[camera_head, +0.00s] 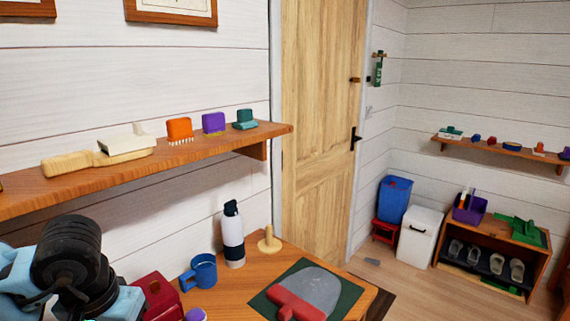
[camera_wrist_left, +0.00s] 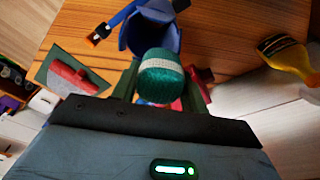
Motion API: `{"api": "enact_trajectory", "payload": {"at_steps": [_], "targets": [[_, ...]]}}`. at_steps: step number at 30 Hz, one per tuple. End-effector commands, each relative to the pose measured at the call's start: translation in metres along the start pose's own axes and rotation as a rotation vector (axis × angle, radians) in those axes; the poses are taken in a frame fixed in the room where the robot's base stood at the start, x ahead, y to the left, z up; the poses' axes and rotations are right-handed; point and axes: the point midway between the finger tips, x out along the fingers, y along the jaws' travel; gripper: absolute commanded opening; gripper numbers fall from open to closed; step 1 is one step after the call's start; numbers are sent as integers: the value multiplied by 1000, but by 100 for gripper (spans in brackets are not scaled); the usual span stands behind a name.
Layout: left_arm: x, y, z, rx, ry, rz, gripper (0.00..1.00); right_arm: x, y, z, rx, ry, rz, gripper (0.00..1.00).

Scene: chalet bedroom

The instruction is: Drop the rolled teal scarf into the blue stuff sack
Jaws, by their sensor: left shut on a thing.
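The rolled teal scarf (camera_wrist_left: 160,78), with a pale band across it, is gripped between the fingers of my left gripper (camera_wrist_left: 161,85) in the left wrist view. Just beyond the scarf, what looks like the blue stuff sack (camera_wrist_left: 135,38) shows its dark open mouth; the scarf hides part of it. I cannot tell whether the scarf is over or inside the mouth. In the head view my left arm is at the lower left; its fingertips, the scarf and the sack do not show. My right gripper is not in view.
The wooden table (camera_head: 237,292) holds a blue mug (camera_head: 205,271), a white bottle (camera_head: 232,235), a wooden peg (camera_head: 269,242), a red box (camera_head: 158,297) and a grey, red-handled tool (camera_head: 313,290) on a green mat. A wall shelf (camera_head: 200,158) with several items runs above.

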Motion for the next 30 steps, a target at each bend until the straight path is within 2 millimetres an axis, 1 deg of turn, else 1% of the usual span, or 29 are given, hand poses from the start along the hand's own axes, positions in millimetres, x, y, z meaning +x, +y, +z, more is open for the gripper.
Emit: {"api": "enact_trajectory", "payload": {"at_steps": [8, 9, 14, 23, 26, 30], "targets": [[1, 0, 0, 0, 3, 0, 22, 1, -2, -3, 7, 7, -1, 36], [1, 0, 0, 0, 3, 0, 48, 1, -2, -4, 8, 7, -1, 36], [1, 0, 0, 0, 3, 0, 69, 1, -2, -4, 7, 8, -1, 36], [0, 0, 0, 0, 3, 0, 69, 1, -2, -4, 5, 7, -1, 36], [-8, 0, 0, -1, 4, 0, 69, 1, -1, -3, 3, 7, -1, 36], [-28, 0, 0, 1, 6, 1, 69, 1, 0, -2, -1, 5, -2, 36]]}}
